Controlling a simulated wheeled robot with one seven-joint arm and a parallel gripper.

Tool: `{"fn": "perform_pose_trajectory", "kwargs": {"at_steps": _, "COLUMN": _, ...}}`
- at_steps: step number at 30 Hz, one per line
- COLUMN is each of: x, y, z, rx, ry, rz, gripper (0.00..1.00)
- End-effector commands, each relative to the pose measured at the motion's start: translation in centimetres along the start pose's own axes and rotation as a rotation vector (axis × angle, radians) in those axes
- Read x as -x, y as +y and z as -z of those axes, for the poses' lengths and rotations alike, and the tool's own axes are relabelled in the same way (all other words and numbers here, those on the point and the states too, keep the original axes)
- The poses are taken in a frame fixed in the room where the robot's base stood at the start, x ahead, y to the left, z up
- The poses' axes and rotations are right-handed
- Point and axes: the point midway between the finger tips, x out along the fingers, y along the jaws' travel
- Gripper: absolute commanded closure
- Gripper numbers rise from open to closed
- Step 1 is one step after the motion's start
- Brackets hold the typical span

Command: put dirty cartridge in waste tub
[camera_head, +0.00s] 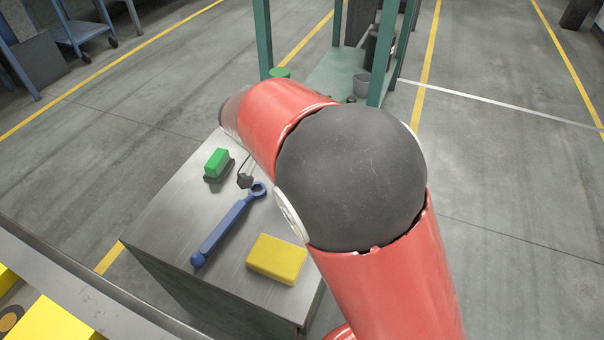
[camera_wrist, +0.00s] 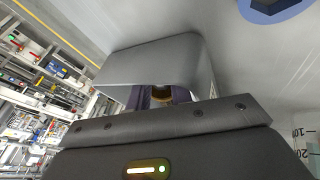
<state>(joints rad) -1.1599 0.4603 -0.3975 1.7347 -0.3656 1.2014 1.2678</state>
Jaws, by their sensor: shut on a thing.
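My gripper (camera_wrist: 162,94) shows in the wrist view, with its dark body across the bottom. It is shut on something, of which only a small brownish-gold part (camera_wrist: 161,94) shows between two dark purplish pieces. I take this to be the dirty cartridge; its dirt cannot be made out. A smooth grey block-shaped part (camera_wrist: 155,62) hides much of the grasp. In the head view my red arm hides the gripper and the held thing. I cannot identify the waste tub for certain. A pale surface with scale marks (camera_wrist: 304,142) is at the wrist view's right edge.
A grey metal bench (camera_head: 165,225) carries a green-topped block (camera_head: 217,163), a blue wrench (camera_head: 225,229) and a yellow block (camera_head: 276,259). Open floor lies left and right.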

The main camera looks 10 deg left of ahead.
Motion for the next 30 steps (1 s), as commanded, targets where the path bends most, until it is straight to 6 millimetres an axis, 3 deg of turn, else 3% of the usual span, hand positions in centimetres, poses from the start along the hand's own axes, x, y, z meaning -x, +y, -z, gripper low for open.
{"fn": "perform_pose_trajectory", "kwargs": {"at_steps": 2, "x": -0.17, "y": -0.09, "z": -0.09, "rx": 0.001, "ry": 0.0, "rz": 0.0, "gripper": 1.0}}
{"fn": "perform_pose_trajectory", "kwargs": {"at_steps": 3, "x": -0.15, "y": -0.08, "z": -0.08, "rx": 0.001, "ry": 0.0, "rz": 0.0, "gripper": 0.76}}
{"fn": "perform_pose_trajectory", "kwargs": {"at_steps": 9, "x": -0.14, "y": -0.09, "z": -0.1, "rx": 0.001, "ry": 0.0, "rz": 0.0, "gripper": 0.53}}
{"fn": "perform_pose_trajectory", "kwargs": {"at_steps": 21, "x": -0.26, "y": -0.19, "z": -0.25, "rx": 0.003, "ry": -0.002, "rz": 0.0, "gripper": 0.53}}
{"fn": "perform_pose_trajectory", "kwargs": {"at_steps": 22, "x": -0.26, "y": -0.19, "z": -0.25, "rx": 0.003, "ry": -0.002, "rz": 0.0, "gripper": 0.63}}
{"fn": "perform_pose_trajectory", "kwargs": {"at_steps": 24, "x": -0.28, "y": -0.19, "z": -0.27, "rx": 0.003, "ry": -0.002, "rz": 0.0, "gripper": 0.72}}
{"fn": "perform_pose_trajectory", "kwargs": {"at_steps": 30, "x": -0.29, "y": -0.11, "z": -0.25, "rx": 0.003, "ry": -0.003, "rz": -0.003, "gripper": 0.72}}
